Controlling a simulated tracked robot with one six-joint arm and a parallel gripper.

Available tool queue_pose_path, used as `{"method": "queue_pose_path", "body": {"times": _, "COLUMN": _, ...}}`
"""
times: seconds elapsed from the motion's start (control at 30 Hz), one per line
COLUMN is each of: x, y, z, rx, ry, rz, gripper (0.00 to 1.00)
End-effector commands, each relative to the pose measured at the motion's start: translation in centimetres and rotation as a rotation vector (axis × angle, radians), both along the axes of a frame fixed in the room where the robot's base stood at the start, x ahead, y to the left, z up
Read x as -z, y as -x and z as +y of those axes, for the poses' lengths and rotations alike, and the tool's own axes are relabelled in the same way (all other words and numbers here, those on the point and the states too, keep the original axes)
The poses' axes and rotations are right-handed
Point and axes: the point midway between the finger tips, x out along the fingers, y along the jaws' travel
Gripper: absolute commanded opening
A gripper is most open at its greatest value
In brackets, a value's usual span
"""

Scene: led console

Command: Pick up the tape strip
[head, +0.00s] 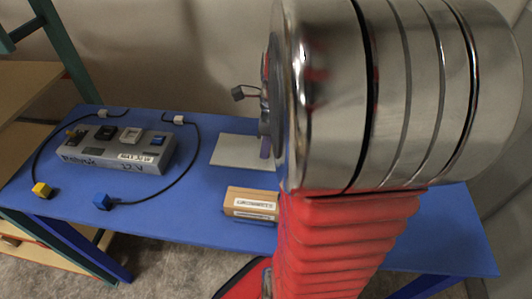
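I cannot clearly pick out a tape strip. A small purple-blue upright piece (265,147) shows at the right end of a pale flat plate (236,152) on the table, just left of my arm. I cannot tell if it is the strip or part of my gripper. My arm's large metal joint and red sleeve fill the centre and right and hide most of my gripper. Only dark parts show at the joint's left edge, with a small dark block (238,93) sticking out left. The fingertips are not clear, so I cannot see whether they hold anything.
A blue table (200,204) carries a grey console (118,148) with several switches. A brown labelled box (251,203) sits near the front edge. A wooden shelf (30,90) stands left.

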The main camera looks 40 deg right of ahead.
Motion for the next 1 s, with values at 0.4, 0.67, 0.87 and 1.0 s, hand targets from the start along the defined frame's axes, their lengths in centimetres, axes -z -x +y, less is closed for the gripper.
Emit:
{"method": "queue_pose_path", "body": {"times": 0.4, "x": -6.4, "y": 0.0, "z": -0.1, "rx": -0.001, "ry": 0.002, "rz": -0.001, "gripper": 0.00}}
{"method": "queue_pose_path", "body": {"times": 0.67, "x": -7.0, "y": 0.0, "z": 0.0, "rx": -0.001, "ry": 0.001, "rz": 0.001, "gripper": 0.00}}
{"method": "queue_pose_path", "body": {"times": 0.87, "x": -7.0, "y": 0.0, "z": 0.0, "rx": -0.001, "ry": 0.001, "rz": 0.001, "gripper": 0.00}}
{"method": "queue_pose_path", "body": {"times": 1.0, "x": -6.9, "y": 0.0, "z": 0.0, "rx": -0.001, "ry": 0.000, "rz": 0.000, "gripper": 0.00}}
